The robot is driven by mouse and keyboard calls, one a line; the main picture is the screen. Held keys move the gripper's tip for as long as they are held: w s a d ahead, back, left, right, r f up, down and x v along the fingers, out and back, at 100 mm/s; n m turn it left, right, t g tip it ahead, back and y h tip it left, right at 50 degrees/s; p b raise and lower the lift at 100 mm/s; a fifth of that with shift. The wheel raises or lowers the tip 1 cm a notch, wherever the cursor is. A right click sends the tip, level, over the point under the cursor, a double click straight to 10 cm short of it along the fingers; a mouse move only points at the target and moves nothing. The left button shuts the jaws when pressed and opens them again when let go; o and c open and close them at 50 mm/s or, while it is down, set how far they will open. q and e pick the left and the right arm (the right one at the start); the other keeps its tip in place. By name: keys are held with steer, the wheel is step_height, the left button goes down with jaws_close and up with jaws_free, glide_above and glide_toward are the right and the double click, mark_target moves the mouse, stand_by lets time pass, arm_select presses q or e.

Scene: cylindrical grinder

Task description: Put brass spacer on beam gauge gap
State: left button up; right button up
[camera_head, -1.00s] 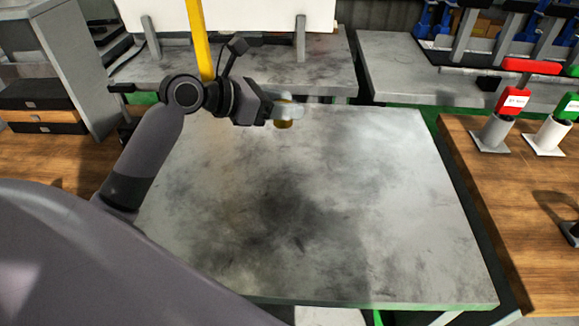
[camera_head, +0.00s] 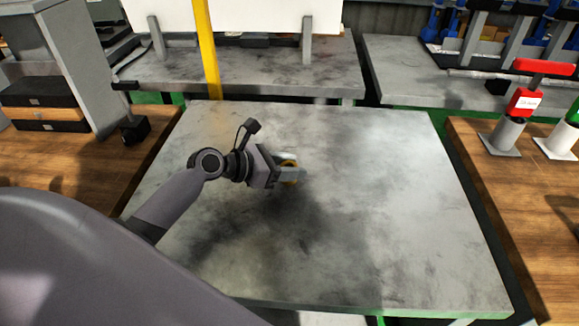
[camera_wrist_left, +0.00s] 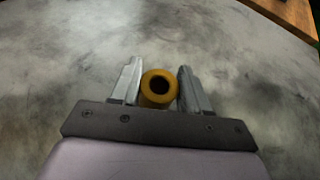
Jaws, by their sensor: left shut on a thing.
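The brass spacer (camera_wrist_left: 158,98) is a short yellow-brown ring with a dark hole. It sits between the two metal fingers of my left gripper (camera_wrist_left: 158,90) in the left wrist view, and the gripper is shut on it. In the head view the spacer (camera_head: 289,172) shows partly behind the fingers of my left gripper (camera_head: 291,174), over the middle of the grey table. Its height above the table is hard to tell. I cannot make out a beam gauge with certainty. My right gripper is not in view.
The grey worktable (camera_head: 400,240) is otherwise bare. A wooden bench at right (camera_head: 530,220) holds grey cups, one with a red-topped tool (camera_head: 523,103). A yellow post (camera_head: 207,50) stands at the table's back. A wooden surface with dark boxes (camera_head: 40,95) is at left.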

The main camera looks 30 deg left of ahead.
arm_select(q)
steer(key=o, duration=1.3)
steer(key=shift+c, duration=0.2)
